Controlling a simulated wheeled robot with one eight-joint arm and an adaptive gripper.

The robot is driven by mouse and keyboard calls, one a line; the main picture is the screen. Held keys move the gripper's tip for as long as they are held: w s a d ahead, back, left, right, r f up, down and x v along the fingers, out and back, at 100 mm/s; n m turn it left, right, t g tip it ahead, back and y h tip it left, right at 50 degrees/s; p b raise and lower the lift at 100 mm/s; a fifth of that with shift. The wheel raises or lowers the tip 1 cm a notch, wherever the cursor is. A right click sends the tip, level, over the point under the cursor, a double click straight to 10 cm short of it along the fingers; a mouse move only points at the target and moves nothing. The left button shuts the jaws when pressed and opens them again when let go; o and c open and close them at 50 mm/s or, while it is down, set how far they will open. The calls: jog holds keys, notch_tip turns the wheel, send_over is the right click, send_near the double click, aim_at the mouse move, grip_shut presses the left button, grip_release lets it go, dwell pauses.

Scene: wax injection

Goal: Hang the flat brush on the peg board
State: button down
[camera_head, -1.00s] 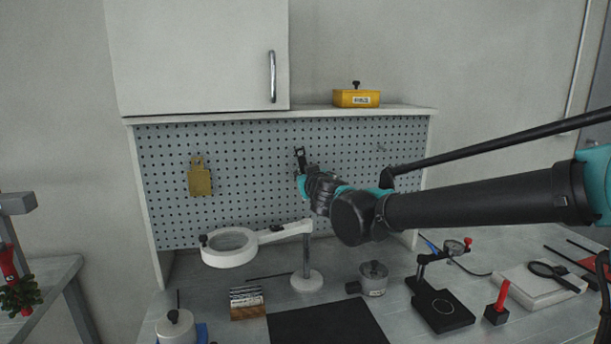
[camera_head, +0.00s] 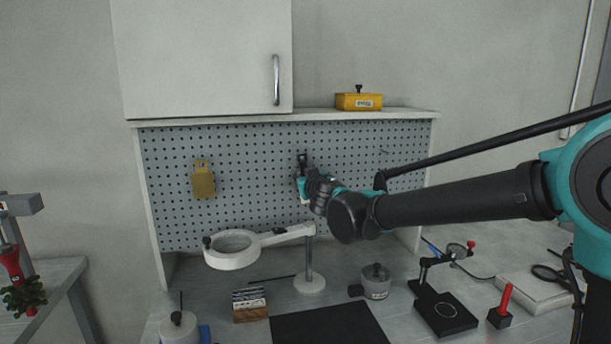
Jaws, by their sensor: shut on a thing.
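The grey peg board (camera_head: 235,165) stands upright behind the bench. My gripper (camera_head: 302,180) is in front of its middle, mostly hidden by my own wrist. It is shut on what I take to be the flat brush (camera_head: 303,159), of which a small dark upper end shows above the fingers and a pale bit below. I cannot tell whether the brush touches the board or a peg. A small peg (camera_head: 384,152) shows at the right of the board.
A yellow box (camera_head: 358,101) sits on the shelf above. A dark mat (camera_head: 330,325), a lidded pot (camera_head: 375,283) and a black stand (camera_head: 445,313) occupy the bench.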

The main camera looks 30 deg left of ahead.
jog(key=shift+w+a+f, duration=0.15)
jog(key=shift+w+a, duration=0.05)
jog(key=shift+w, duration=0.1)
jog(key=c, duration=1.1)
grip_release()
jog(key=shift+s+d, duration=0.1)
jog(key=shift+c, duration=0.2)
jog(key=shift+s, duration=0.1)
